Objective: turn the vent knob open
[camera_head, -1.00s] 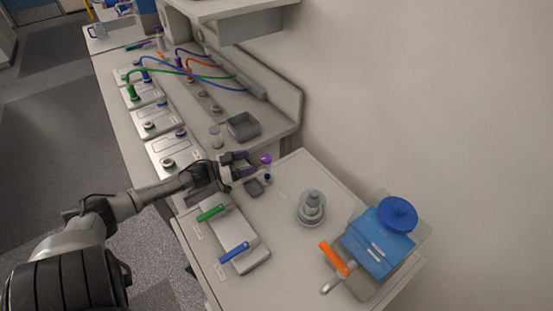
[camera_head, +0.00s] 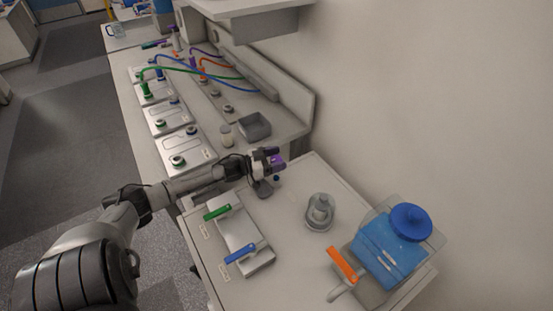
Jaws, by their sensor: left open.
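A small purple knob (camera_head: 278,161) stands at the back left of the white bench top, partly hidden by my left gripper. I take it for the vent knob, but no label on it can be read. My left gripper (camera_head: 272,158) is open, and its dark fingers are right at the purple knob. I cannot tell whether they touch it or whether it sits fully between them. My right gripper is not in view.
A green lever (camera_head: 217,212) and a blue lever (camera_head: 240,253) sit on a pale block in front. A grey fitting (camera_head: 320,211) stands right of centre. An orange handle (camera_head: 342,265) is beside a blue-filled container (camera_head: 388,251). A grey tray (camera_head: 255,126) lies behind.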

